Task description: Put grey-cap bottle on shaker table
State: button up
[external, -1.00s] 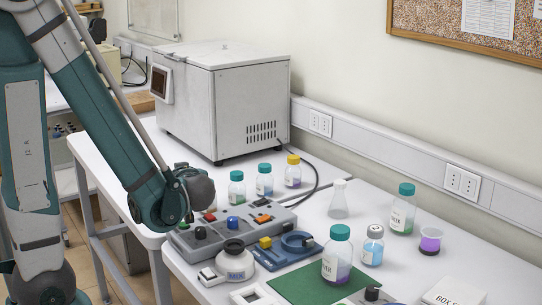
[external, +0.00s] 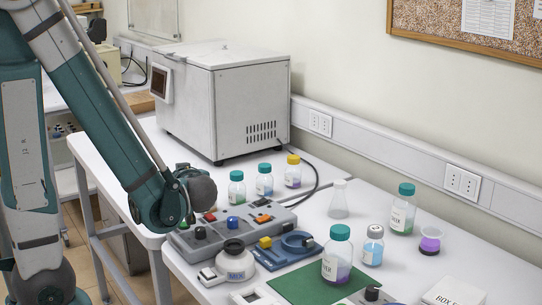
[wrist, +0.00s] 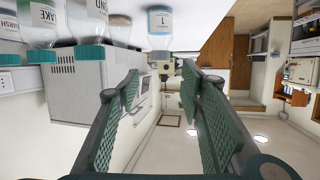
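The grey-cap bottle (external: 373,248) stands upright on the right-hand bench, with blue liquid and a white label, just right of a larger teal-cap bottle. In the wrist view, which is upside down, a bottle with a pale grey cap (wrist: 160,48) and a label hangs from the top, beyond and between my fingertips. My gripper (wrist: 160,85) is open, with nothing between its fingers. In the external view the fingers are hidden behind my wrist. I cannot tell for sure which device is the shaker table; a blue low device (external: 286,250) stands by the green mat.
A large teal-cap bottle (external: 337,258) stands on the green mat (external: 300,282). A grey knobbed box (external: 225,228) and a white MIX device (external: 236,264) lie to the left. A flask (external: 339,200), another teal-cap bottle (external: 403,212) and a purple beaker (external: 430,240) surround the grey-cap bottle.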

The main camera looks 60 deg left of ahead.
jog(key=shift+d, duration=0.15)
jog(key=d+m+h, duration=0.2)
jog(key=d+m, duration=0.1)
jog(key=d, duration=0.1)
jog(key=d+f+m+t+h, duration=0.1)
jog(key=d+m+h, duration=0.1)
jog(key=d+h, duration=0.1)
jog(key=w+d+f+m+t+h, duration=0.1)
jog(key=d+m+h, duration=0.1)
jog(key=d, duration=0.3)
jog(key=shift+d+m+h, duration=0.2)
jog(key=shift+m+h, duration=0.2)
jog(key=shift+m, duration=0.4)
jog(key=s+d+r+m+t+h, duration=0.1)
jog(key=s+d+r+m+h, duration=0.1)
jog(key=d, duration=0.6)
jog(key=s+d+r+m+t+h, duration=0.1)
jog(key=d+r+m+h, duration=0.3)
jog(key=d, duration=0.3)
jog(key=shift+s+d+m, duration=0.3)
jog(key=shift+s+d, duration=0.05)
jog(key=shift+s, duration=0.05)
